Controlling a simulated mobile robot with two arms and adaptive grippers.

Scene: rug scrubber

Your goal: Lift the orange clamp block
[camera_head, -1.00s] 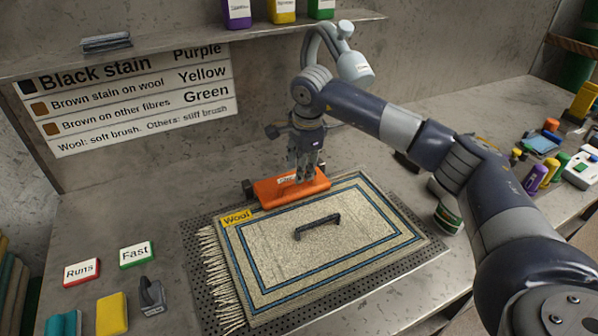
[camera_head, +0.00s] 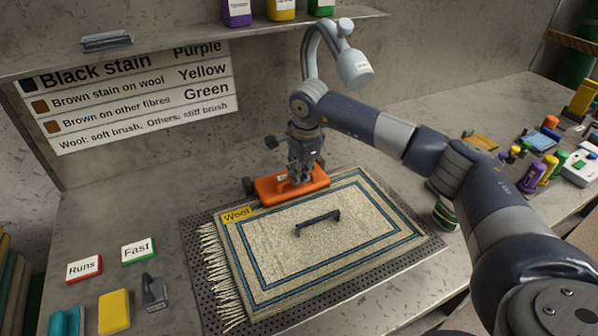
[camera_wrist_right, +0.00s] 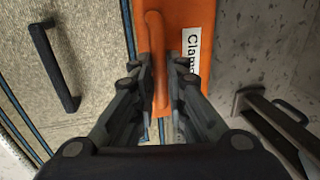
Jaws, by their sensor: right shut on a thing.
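The orange clamp block (camera_head: 318,182) lies along the back edge of the wool rug (camera_head: 290,255), at the middle of the bench. In the right wrist view, the block (camera_wrist_right: 200,30) shows its raised bar handle and a partly covered white label. My right gripper (camera_head: 299,176) points down over the block and is shut on its handle. In the wrist view, its fingers (camera_wrist_right: 160,75) stand on both sides of the bar. I cannot tell any gap under the block. My left gripper is not in view.
A dark handle (camera_head: 317,222) lies on the rug, which rests on a perforated plate (camera_head: 200,285). A grey lamp (camera_head: 354,68) stands behind my arm.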

